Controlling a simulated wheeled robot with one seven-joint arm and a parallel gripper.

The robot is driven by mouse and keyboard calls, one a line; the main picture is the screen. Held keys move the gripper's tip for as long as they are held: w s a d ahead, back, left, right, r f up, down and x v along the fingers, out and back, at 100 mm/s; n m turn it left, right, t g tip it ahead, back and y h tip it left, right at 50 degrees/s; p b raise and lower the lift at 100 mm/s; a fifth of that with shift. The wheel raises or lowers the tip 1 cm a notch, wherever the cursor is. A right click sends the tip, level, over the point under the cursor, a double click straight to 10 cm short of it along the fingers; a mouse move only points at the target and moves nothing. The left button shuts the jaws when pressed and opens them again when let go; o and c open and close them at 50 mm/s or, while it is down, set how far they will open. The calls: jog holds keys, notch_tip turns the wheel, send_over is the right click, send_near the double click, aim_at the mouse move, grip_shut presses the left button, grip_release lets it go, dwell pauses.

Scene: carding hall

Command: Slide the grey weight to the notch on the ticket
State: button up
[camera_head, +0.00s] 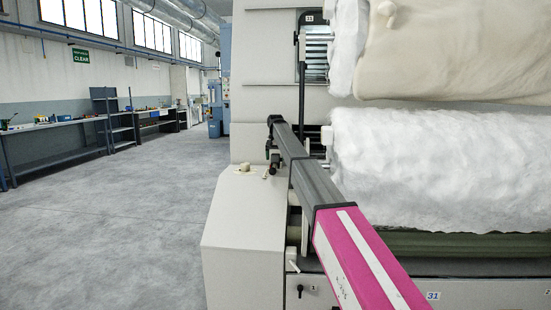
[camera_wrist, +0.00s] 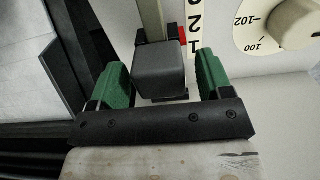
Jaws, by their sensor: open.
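The grey weight (camera_wrist: 160,68) is a dark grey block with rounded edges, on a light bar (camera_wrist: 151,20) in the wrist view. My gripper (camera_wrist: 163,62) is open, with one green-padded finger on each side of the weight. A gap shows between each pad and the block. A small red piece (camera_wrist: 182,35) sits at the weight's upper right, beside a white strip (camera_wrist: 195,30) with large black digits. I cannot make out a ticket or a notch for sure. In the head view my arm reaches the machine's front, and the weight cannot be made out there.
A cream knob on a numbered dial (camera_wrist: 295,22) stands close to the right in the wrist view. In the head view, white fibre rolls (camera_head: 440,165) fill the right side of the pale machine (camera_head: 245,235). Open floor (camera_head: 110,225) and benches (camera_head: 55,125) lie to the left.

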aim_at(275, 164)
jog(key=shift+f, duration=0.15)
jog(key=c, duration=1.3)
jog(key=shift+s, duration=1.9)
jog(key=shift+w, duration=0.1)
jog(key=o, duration=1.3)
jog(key=shift+a, duration=0.1)
notch_tip(275, 164, up, 11)
